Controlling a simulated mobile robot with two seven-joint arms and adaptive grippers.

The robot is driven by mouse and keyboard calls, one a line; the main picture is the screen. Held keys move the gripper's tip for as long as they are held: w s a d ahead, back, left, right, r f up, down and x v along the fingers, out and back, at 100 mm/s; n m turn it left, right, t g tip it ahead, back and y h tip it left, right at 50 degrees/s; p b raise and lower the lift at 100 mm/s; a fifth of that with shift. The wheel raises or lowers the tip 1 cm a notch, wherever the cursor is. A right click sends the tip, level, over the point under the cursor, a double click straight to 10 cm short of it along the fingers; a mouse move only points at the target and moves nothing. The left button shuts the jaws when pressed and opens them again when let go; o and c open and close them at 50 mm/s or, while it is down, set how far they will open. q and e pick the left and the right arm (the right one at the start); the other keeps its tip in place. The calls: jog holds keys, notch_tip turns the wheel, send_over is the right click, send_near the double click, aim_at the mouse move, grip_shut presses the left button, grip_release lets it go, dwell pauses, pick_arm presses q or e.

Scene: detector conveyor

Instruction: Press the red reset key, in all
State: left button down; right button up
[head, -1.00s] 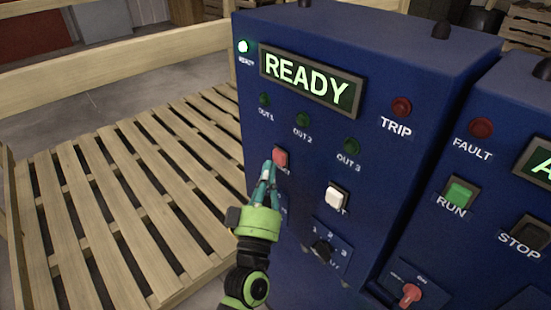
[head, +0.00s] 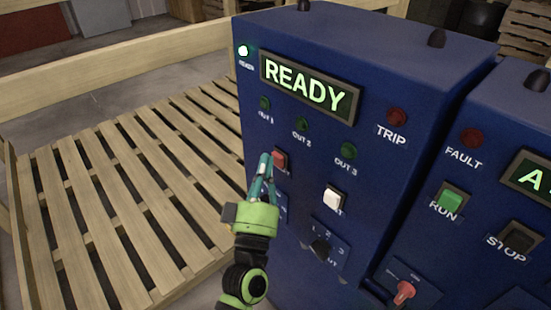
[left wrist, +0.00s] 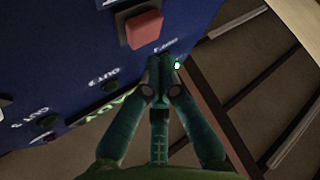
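The red key (head: 281,160) is on the front of the blue cabinet (head: 400,165), below the unlit OUT 1 and OUT 2 lamps. Its label is mostly hidden by my left gripper (head: 266,158). That gripper is shut and empty, with its fingertips just left of the key in the head view. In the left wrist view the red key (left wrist: 143,29) shows whole in its dark frame, and the closed fingertips (left wrist: 160,62) appear apart from it. The display (head: 309,86) reads READY, and the green lamp (head: 243,51) at its left is lit. My right gripper is out of view.
A white key (head: 332,199) and a black rotary selector (head: 320,248) sit lower on the same panel. The TRIP lamp (head: 397,116) is dark red. A second blue cabinet with RUN (head: 451,199) and STOP (head: 517,239) keys stands right. Wooden pallet slats (head: 120,210) lie left.

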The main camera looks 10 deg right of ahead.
pick_arm(q)
jog(key=s+a, duration=0.1)
jog(key=a, duration=0.1)
jog(key=s+a+p, duration=0.1)
jog(key=a, duration=0.1)
jog(key=shift+s, duration=0.35)
jog(key=shift+d, duration=0.1)
dwell(0.4)
